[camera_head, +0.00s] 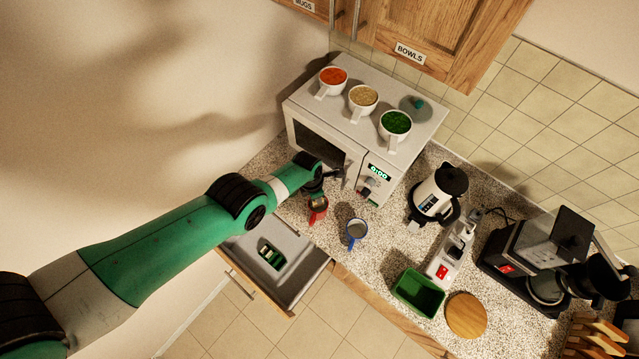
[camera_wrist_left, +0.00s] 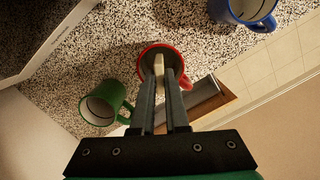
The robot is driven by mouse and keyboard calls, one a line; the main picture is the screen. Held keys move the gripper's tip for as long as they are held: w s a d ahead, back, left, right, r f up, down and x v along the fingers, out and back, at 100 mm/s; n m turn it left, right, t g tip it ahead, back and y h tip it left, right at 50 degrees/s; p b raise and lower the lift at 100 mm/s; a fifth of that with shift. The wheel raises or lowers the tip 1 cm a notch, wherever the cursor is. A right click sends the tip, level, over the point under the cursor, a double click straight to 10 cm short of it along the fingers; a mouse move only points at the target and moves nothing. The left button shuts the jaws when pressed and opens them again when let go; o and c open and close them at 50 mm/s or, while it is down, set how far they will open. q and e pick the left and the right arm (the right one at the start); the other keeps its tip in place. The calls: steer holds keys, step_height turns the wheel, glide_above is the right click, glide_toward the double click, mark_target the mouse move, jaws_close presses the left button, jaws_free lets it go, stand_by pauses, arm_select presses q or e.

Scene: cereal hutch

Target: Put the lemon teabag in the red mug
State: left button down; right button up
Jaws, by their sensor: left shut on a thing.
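The red mug (camera_head: 311,217) stands upright on the speckled counter in front of the microwave, and it also shows in the wrist view (camera_wrist_left: 183,54). My left gripper (camera_head: 317,193) is over the mug. In the wrist view its fingers (camera_wrist_left: 160,88) are shut on a thin pale beige piece (camera_wrist_left: 159,66), which I take for the lemon teabag; no label is readable. The piece overlaps the mug's opening; whether it is inside or just above the rim I cannot tell. My right gripper is not in view.
A green mug (camera_wrist_left: 106,102) and a blue mug (camera_head: 356,233) stand either side of the red one. The microwave (camera_head: 318,125) is behind, bearing several items. An open drawer (camera_head: 295,262) with a small box (camera_head: 270,254) is in front. A kettle (camera_head: 437,192) is right.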

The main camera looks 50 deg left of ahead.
arm_select(q)
steer(key=shift+f+b, duration=0.8)
steer(key=shift+f, duration=0.35)
steer(key=c, duration=0.8)
jaws_free()
steer(key=shift+c, duration=0.2)
steer(key=shift+r, duration=0.1)
